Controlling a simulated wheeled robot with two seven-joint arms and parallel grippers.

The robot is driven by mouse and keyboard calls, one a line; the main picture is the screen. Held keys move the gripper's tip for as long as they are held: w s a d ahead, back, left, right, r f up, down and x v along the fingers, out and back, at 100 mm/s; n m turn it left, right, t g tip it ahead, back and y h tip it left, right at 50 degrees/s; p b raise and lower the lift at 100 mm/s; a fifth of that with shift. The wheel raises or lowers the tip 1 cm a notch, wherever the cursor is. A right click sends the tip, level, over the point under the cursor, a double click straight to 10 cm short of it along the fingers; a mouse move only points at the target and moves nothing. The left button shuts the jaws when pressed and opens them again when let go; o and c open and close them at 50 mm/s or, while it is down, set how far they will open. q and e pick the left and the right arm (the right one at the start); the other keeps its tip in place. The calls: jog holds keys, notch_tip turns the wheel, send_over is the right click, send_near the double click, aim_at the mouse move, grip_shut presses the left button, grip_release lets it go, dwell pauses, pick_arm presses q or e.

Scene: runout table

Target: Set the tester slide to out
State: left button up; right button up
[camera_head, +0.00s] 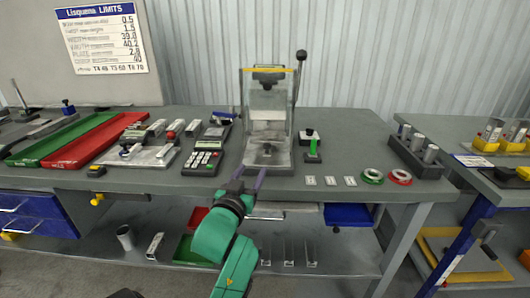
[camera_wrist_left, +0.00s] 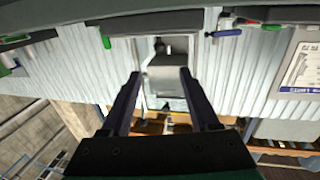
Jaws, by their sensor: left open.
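The tester (camera_head: 268,130) stands at the back middle of the table, a clear-fronted frame with a yellow strip across its top and a black-knobbed lever at its right. Its low grey base (camera_head: 268,158) faces me; I cannot clearly make out how far the slide is out. In the left wrist view, a grey block of the tester (camera_wrist_left: 172,78) shows beyond and between the open fingers (camera_wrist_left: 159,75). My right gripper is not in view.
Red tray (camera_head: 95,140) is at left.

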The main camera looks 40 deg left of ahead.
aim_at(266, 148)
pick_arm(q)
jog(key=p+x, duration=0.1)
jog(key=x, duration=1.2)
jog(key=shift+w+a, duration=0.15)
jog(key=shift+w, duration=0.15)
grip_shut()
jog(key=shift+f, duration=0.1)
dwell(0.4)
